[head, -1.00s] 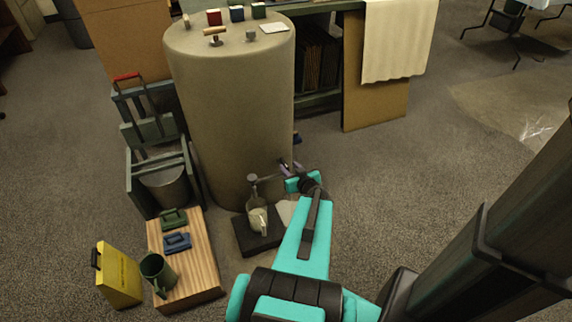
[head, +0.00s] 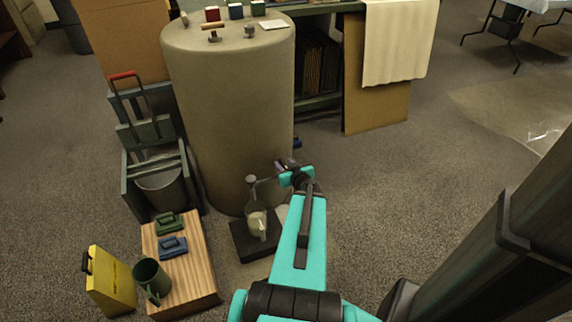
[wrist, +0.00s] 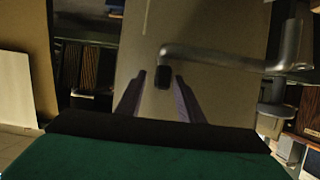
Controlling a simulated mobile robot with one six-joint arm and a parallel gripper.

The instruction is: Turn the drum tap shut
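The drum (head: 225,110) is a tall beige cylinder. Low on its front, a grey tap spout (head: 252,181) sticks out above a pale jug (head: 257,224). In the wrist view a bent grey metal lever (wrist: 225,60) with a dark end grip crosses the upper right. My gripper (wrist: 160,78) is open, with the dark grip showing between its two fingertips; I cannot tell whether either finger touches it. In the head view my gripper (head: 287,167) is near the drum's lower right side, and my arm hides part of the tap area.
The jug stands on a dark block (head: 255,246). Left of it are a wooden board (head: 200,283) with green and blue tools, a green mug (head: 150,279) and a yellow case (head: 110,282). A frame with a bucket (head: 160,190) stands beside the drum.

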